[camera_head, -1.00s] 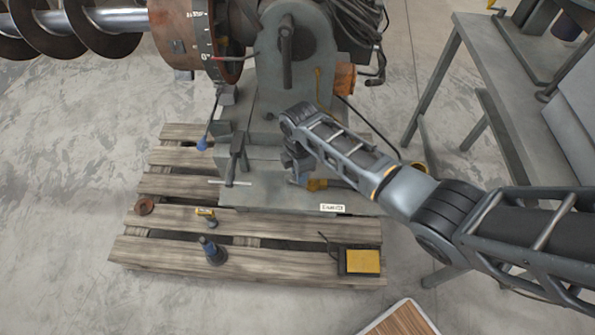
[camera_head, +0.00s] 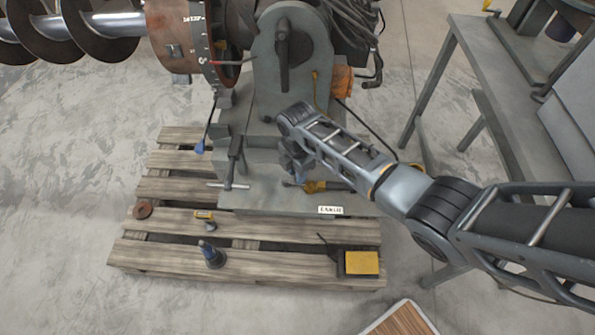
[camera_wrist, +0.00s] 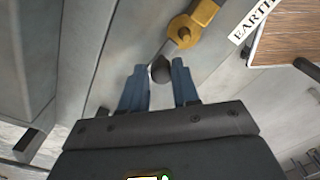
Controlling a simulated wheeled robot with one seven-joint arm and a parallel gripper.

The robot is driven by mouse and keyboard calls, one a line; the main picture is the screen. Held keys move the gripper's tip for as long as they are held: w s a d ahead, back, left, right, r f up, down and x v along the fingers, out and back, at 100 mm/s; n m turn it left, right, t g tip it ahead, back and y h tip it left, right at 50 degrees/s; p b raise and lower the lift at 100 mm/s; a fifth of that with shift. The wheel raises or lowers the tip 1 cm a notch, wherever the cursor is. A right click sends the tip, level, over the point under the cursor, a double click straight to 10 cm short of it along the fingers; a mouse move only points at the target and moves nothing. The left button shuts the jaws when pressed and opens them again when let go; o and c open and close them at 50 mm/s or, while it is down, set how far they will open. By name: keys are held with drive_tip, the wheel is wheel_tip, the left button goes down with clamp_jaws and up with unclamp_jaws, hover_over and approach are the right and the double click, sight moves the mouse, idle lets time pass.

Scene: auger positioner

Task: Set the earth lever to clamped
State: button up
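The earth lever has a brass pivot (camera_wrist: 183,30) and a short arm ending in a dark round knob (camera_wrist: 161,71). In the head view its brass part (camera_head: 314,186) sits low on the grey machine base, beside the label (camera_head: 330,210). The label reads "EARTH" in the wrist view (camera_wrist: 252,20), with its end cut off. My gripper (camera_wrist: 160,75) is open, its two blue fingers on either side of the knob with visible gaps. I cannot tell whether the knob is at fingertip depth. In the head view my gripper (camera_head: 296,172) is small and partly hidden by my wrist.
A T-handled clamp (camera_head: 234,165) and a blue-tipped lever (camera_head: 200,146) stand left of my gripper. A wooden pallet (camera_head: 165,221) carries the machine, a yellow box (camera_head: 362,262) and loose parts. A grey table (camera_head: 448,60) stands to the right.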

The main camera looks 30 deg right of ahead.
drive_tip(key=o, duration=0.3)
drive_tip(key=shift+o, duration=0.2)
wheel_tip(320, 180, up, 8)
drive_tip(key=shift+f+p, duration=0.15)
drive_tip(key=shift+p, duration=0.25)
drive_tip(key=shift+a, duration=0.1)
